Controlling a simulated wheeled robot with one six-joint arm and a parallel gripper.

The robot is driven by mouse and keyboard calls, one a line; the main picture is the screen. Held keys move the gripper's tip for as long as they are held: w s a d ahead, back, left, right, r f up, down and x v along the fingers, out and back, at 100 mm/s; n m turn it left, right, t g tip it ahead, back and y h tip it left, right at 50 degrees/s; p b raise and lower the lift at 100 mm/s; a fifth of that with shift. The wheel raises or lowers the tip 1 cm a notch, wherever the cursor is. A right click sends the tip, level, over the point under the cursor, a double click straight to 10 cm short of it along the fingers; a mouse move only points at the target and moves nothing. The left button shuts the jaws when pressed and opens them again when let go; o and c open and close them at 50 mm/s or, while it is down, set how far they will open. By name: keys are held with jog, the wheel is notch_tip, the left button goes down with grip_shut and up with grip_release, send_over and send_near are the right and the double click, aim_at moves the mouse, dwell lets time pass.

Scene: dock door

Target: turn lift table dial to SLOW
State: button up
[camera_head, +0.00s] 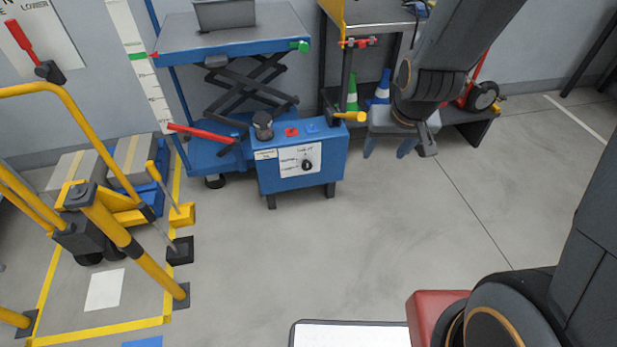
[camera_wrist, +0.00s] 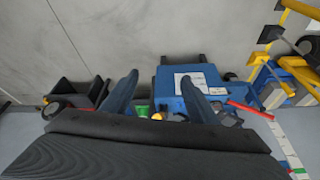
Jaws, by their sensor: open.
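The lift table dial (camera_head: 307,165) is a small black knob on a white label panel (camera_head: 291,160) on the front of a blue control box (camera_head: 265,183). The label print and the dial's setting are too small to read. My gripper (camera_head: 385,150) is open and empty, to the right of the box and apart from the dial. In the wrist view my gripper (camera_wrist: 159,79) has its two fingers spread. The blue box (camera_wrist: 166,84) and white panel (camera_wrist: 181,78) lie beyond the right finger, which covers part of them. The dial is not clear there.
The lift table (camera_head: 235,40) stands behind the box, with a red lever (camera_head: 203,133) on its left. A black mushroom-shaped knob (camera_head: 263,120) and red button (camera_head: 292,132) are on top. Yellow rails (camera_head: 120,235) stand at left. Cones (camera_head: 382,85) stand behind my gripper. Floor in front is clear.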

jog(key=w+a+f+n+t+y+b, duration=0.1)
jog(key=w+a+f+t+b, duration=0.3)
jog(key=w+f+b, duration=0.6)
jog(key=w+a+f+t+b, duration=0.2)
jog(key=w+a+f+b, duration=0.3)
jog(key=w+f, duration=0.5)
jog(key=n+t+y+b, duration=0.2)
jog(key=t+y+b, duration=0.35)
jog(key=b, duration=0.95)
send_near(307, 167)
jog(key=a+f+t+h, duration=0.1)
jog(key=t+h, duration=0.1)
jog(key=shift+b+x, duration=1.6)
jog(key=shift+x, duration=2.55)
jog(key=shift+a+f, duration=0.15)
jog(key=shift+c, duration=0.2)
jog(key=c, duration=1)
